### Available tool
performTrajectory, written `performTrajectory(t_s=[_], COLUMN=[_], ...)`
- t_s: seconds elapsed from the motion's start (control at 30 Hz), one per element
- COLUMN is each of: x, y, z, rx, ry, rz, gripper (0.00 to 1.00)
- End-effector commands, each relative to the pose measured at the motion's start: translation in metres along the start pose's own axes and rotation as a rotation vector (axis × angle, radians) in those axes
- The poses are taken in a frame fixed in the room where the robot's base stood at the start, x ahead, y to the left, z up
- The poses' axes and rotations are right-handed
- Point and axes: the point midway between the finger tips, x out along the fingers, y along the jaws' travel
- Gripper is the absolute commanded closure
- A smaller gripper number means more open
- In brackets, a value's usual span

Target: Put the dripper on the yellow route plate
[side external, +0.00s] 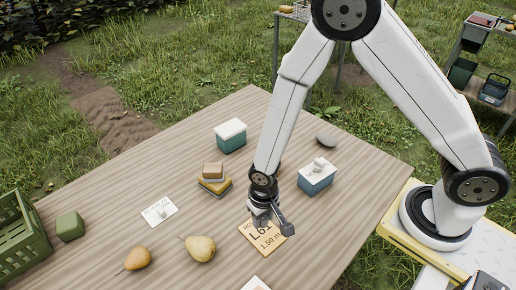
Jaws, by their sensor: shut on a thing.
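The yellow route plate (272,246), printed with "L6" and "1.50 m", lies flat on the wooden table near its front right. My gripper (270,222) points down just over the plate's upper part and covers some of its print. It is shut on a small dark thing, taken to be the dripper, which is mostly hidden between the jaws. I cannot tell whether that thing touches the plate.
Two pears (200,248) (138,259) and a white card (159,211) with a small pale object lie left of the plate. Stacked blocks (214,180), two teal boxes with white lids (230,136) (316,177) and a grey stone (326,140) stand behind. A green crate (18,236) is far left.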

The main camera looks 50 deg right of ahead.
Motion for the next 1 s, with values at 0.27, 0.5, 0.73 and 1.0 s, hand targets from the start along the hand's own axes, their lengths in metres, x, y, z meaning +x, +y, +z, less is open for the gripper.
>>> performTrajectory(t_s=[0.27, 0.5, 0.73, 1.0], x=[0.004, 0.020, 0.036, 0.038], y=[0.000, 0.000, 0.001, 0.000], z=[0.000, 0.000, 0.000, 0.000], rx=[0.000, 0.001, 0.002, 0.001], ry=[0.000, -0.002, -0.001, 0.001], rz=[0.000, 0.001, 0.001, -0.001], gripper=[1.00, 1.00, 1.00, 1.00])
